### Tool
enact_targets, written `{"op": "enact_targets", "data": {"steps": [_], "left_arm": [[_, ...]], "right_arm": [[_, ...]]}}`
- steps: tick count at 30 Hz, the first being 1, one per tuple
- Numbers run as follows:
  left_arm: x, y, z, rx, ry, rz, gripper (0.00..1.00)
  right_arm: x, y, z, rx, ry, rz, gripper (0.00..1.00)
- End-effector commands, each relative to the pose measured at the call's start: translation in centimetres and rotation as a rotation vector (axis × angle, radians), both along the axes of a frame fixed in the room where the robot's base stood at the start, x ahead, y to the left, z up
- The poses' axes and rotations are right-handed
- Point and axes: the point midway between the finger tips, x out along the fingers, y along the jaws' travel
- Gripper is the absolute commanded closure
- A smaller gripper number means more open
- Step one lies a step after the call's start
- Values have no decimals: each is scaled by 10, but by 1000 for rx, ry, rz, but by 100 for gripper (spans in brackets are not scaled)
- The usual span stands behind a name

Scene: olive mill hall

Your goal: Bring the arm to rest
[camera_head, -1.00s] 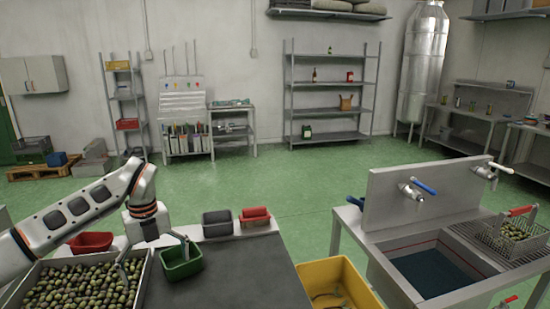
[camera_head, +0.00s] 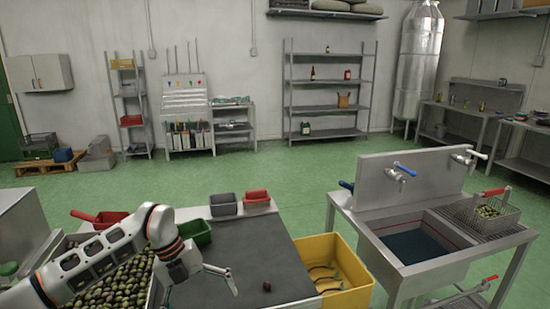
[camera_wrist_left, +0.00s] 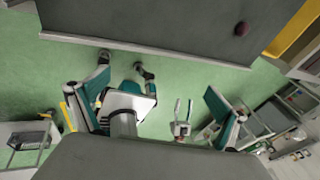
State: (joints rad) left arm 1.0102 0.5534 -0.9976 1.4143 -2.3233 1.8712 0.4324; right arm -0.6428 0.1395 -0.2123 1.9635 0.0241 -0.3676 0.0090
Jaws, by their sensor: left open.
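My left arm comes in from the lower left in the head view. My left gripper (camera_head: 228,280) is above the dark grey worktop (camera_head: 262,240), with its thin fingers apart and nothing seen between them. It is to the right of the olive tray and nearer than the green bin (camera_head: 196,233). A small dark red, round thing, perhaps an olive (camera_head: 267,286), lies on the worktop to the right of the gripper. It also shows in the left wrist view (camera_wrist_left: 242,28). My right gripper is not seen.
A tray of olives (camera_head: 118,272) is partly hidden behind my left arm. Red (camera_head: 256,198) and grey (camera_head: 223,204) bins line the worktop's far edge. A yellow crate (camera_head: 345,255) and a steel sink (camera_head: 375,230) stand to the right. Green floor lies open behind.

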Motion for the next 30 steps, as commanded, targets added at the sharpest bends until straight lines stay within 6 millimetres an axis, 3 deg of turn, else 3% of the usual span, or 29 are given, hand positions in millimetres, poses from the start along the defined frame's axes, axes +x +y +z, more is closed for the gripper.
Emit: {"op": "enact_targets", "data": {"steps": [1, 4, 9, 12, 15, 19, 23, 26, 30], "left_arm": [[-16, -27, -11, -89, 11, -40, 1], [-48, -86, -21, -315, 16, -102, 1], [-93, -171, -2, -743, 1, -78, 1], [-105, -199, 20, -974, -12, 20, 1], [-106, -210, 41, -1174, -30, 176, 1], [-94, -197, 55, -1370, -46, 455, 1], [-78, -161, 42, -1472, -51, 796, 1], [-73, -122, 11, -1482, -41, 1082, 1], [-90, -63, -56, -1391, 9, 1488, 1]], "right_arm": [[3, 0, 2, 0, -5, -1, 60], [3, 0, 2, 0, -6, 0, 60], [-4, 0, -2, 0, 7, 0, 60], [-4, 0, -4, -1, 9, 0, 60], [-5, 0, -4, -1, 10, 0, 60], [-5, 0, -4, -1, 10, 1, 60], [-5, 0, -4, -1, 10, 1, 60], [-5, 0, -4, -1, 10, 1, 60], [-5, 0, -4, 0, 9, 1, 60]]}}
